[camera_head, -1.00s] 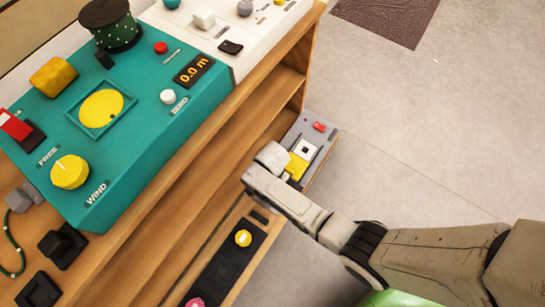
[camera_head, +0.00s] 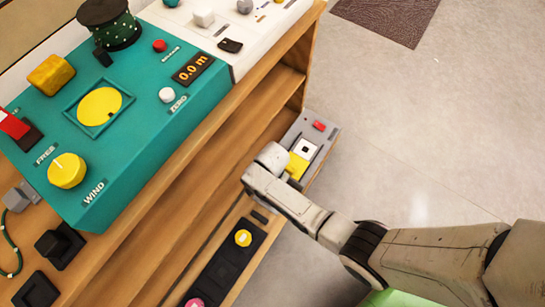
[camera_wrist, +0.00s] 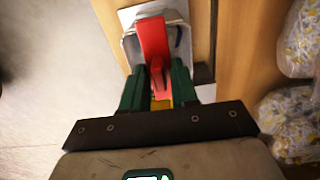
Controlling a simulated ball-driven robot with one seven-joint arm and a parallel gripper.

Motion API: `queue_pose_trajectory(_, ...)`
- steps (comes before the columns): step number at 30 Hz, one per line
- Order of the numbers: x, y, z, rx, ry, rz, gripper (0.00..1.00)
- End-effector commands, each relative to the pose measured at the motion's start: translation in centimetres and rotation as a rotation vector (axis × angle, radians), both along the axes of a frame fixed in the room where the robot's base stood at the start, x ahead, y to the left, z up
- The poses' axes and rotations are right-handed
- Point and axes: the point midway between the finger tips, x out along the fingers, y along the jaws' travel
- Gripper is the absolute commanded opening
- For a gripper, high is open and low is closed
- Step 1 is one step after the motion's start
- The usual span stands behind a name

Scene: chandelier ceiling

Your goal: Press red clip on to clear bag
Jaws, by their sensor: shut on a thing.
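In the wrist view my gripper (camera_wrist: 158,83) has its green fingers shut on a red clip (camera_wrist: 153,40). The clip is long and points away from my gripper, over a pale grey, tray-like surface (camera_wrist: 129,17). Two clear bags with yellow-and-grey contents lie at the right edge, an upper one (camera_wrist: 301,40) and a lower one (camera_wrist: 290,125). Both are apart from the clip. In the head view my arm's end hides the fingers, beside a grey panel (camera_head: 327,136) low at the shelf's end. A small red piece (camera_head: 319,126) shows on that panel; I cannot tell whether it is the clip.
A teal console (camera_head: 140,120) with a yellow knob (camera_head: 67,170) stands on the wooden shelf unit (camera_head: 200,175). A black strip (camera_head: 225,265) with round buttons lies lower down. Open floor (camera_head: 430,150) is to the right.

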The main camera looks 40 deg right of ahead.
Motion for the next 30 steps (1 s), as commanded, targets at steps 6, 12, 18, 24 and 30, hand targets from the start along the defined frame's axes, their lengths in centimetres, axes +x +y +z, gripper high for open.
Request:
queue_pose_trajectory(6, 0.01, 0.00, -0.28, 0.000, 0.000, 0.000, 0.00)
queue_pose_trajectory(12, 0.02, 0.01, -0.49, 0.000, 0.000, 0.000, 0.00)
queue_pose_trajectory(18, 0.02, 0.01, -0.71, 0.000, -0.001, 0.000, 0.00)
queue_pose_trajectory(24, 0.02, 0.01, -0.79, 0.000, -0.001, 0.000, 0.00)
queue_pose_trajectory(30, -0.02, 0.00, -0.82, 0.000, 0.000, 0.000, 0.34)
